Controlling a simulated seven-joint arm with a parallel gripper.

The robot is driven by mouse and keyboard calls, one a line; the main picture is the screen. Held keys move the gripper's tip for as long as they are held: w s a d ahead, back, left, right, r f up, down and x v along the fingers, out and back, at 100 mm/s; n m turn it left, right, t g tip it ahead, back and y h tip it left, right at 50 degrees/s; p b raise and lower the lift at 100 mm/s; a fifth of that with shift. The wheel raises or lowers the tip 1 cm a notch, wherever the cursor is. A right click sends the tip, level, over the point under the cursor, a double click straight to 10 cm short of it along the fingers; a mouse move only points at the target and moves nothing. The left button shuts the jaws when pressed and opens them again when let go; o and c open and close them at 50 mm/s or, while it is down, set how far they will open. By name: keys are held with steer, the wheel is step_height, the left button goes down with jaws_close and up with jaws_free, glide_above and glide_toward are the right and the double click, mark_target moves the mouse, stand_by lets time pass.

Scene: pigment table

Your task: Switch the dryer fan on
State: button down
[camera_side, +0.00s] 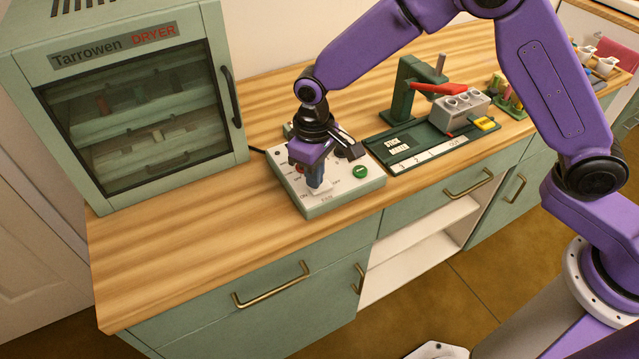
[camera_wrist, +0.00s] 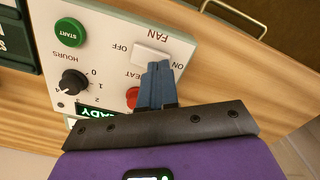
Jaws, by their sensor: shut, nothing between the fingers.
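The dryer's control box (camera_side: 345,192) is a pale sloped panel on the counter, also seen in the wrist view (camera_wrist: 105,60). Its white FAN rocker switch (camera_wrist: 148,52) lies between the printed words OFF and ON. My gripper (camera_side: 315,187) points down at the front of the panel, fingers shut and empty. In the wrist view its blue fingertips (camera_wrist: 159,66) overlap the rocker's lower edge, nearer the ON end. I cannot tell whether they touch it or which way the rocker is tilted. The glass-doored dryer (camera_side: 215,130) stands to the left.
Beside the rocker are a red HEAT control (camera_wrist: 132,97), a black HOURS knob (camera_wrist: 74,82) and a green START button (camera_wrist: 68,33). A dark green board (camera_side: 420,150) with a press (camera_side: 402,92) stands right of the box. The counter's front left is clear.

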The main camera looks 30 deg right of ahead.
steer(key=shift+f, duration=0.6)
stand_by(0.3)
steer(key=shift+r, duration=3.55)
steer(key=shift+s+d+r, duration=0.1)
steer(key=shift+s, duration=0.05)
steer(key=s+d+r+n, duration=0.3)
steer(key=s+d, duration=0.8)
steer(key=s, duration=0.3)
steer(key=s+d+r+n, duration=0.3)
steer(key=s+d, duration=0.9)
steer(key=s, duration=0.1)
steer(key=shift+s+d+r+n, duration=0.15)
steer(key=shift+s+d+n, duration=0.15)
steer(key=shift+s, duration=0.1)
